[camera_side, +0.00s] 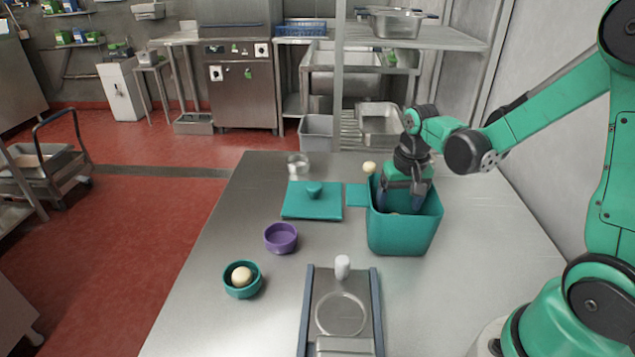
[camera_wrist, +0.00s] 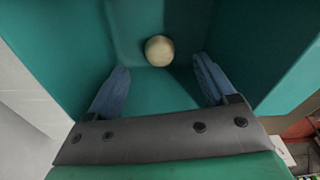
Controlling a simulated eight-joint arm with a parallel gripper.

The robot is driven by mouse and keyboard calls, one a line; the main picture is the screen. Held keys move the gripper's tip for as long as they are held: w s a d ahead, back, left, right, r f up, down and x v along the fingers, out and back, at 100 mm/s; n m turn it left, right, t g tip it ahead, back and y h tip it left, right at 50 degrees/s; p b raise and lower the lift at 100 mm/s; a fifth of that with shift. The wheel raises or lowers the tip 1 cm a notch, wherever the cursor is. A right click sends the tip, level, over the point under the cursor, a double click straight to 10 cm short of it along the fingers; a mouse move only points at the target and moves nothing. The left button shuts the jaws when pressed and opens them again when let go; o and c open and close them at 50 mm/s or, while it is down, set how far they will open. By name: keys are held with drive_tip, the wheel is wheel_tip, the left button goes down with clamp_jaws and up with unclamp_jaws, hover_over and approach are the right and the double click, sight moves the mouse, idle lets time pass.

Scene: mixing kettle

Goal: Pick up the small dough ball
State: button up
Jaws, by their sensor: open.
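A pale dough ball (camera_wrist: 159,50) lies inside the teal kettle (camera_side: 402,238), near one wall, in the wrist view. My gripper (camera_side: 402,202) points down into the kettle with its fingers below the rim. It is open and empty. In the wrist view, the blue fingers of my gripper (camera_wrist: 161,68) are spread to either side, with the ball between and a little beyond the tips, apart from both. Another pale ball (camera_side: 241,277) sits in a small teal bowl (camera_side: 241,292). A smaller pale ball (camera_side: 369,168) shows just behind the kettle rim.
A teal lid (camera_side: 312,204) with a knob lies left of the kettle. A purple bowl (camera_side: 281,239) is empty. A scale-like tray (camera_side: 341,315) and a small white cylinder (camera_side: 342,266) stand in front. The kettle walls closely surround my gripper.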

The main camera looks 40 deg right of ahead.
sight(396, 213)
drive_tip(key=shift+w+d+f, duration=0.1)
drive_tip(key=shift+w+f, duration=0.05)
drive_tip(key=shift+f, duration=1.5)
drive_tip(key=shift+c, duration=0.2)
clamp_jaws()
